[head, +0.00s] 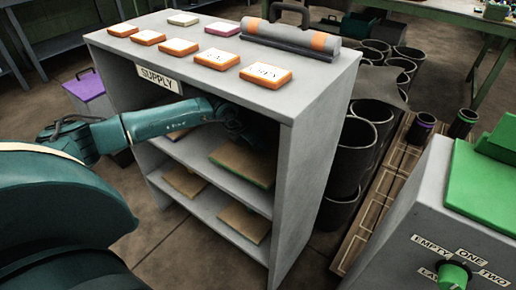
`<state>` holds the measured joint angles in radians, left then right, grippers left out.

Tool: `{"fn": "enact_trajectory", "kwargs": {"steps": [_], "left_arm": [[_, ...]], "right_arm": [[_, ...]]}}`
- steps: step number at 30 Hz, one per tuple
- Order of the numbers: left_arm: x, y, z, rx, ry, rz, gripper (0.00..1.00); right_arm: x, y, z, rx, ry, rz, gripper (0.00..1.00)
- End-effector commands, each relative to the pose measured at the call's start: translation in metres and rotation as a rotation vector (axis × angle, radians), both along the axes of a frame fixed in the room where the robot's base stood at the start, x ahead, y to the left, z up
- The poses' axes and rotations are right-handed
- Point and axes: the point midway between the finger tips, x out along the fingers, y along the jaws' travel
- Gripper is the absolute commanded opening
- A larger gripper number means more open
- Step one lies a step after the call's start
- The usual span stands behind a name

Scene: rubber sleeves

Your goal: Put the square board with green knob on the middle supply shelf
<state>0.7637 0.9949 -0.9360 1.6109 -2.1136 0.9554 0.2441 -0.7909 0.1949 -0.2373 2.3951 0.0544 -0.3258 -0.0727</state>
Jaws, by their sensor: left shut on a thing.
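The grey supply rack (314,150) stands in the middle, marked by a SUPPLY label (158,77). My left arm reaches into its upper opening. My left gripper (243,133) is shut and dark in the shade. Just below it is a square board (243,164) with a brown top and a green edge, at the right of the middle shelf (196,153). The knob is hidden or too dark to make out. I cannot tell whether the board touches the shelf. My right gripper is not in view.
Other brown boards lie on the middle shelf (180,133) and on the bottom shelf (245,222). Several orange-edged boxes (266,75) and a grey roll-shaped case (290,37) lie on the rack's top. A grey machine with a green dial (454,275) stands at the right.

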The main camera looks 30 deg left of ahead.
Motion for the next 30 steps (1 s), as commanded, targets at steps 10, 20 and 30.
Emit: {"fn": "enact_trajectory", "kwargs": {"steps": [10, 20, 30], "left_arm": [[0.004, -0.001, -0.032, 0.000, -0.001, 0.000, 0.00], [0.003, -0.001, -0.036, -0.001, -0.003, 0.000, 0.00], [0.003, -0.001, -0.037, 0.000, 0.000, 0.000, 0.55]], "right_arm": [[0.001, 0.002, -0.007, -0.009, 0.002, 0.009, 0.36], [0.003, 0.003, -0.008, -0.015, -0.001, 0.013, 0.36], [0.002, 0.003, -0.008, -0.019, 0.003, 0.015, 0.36]]}}
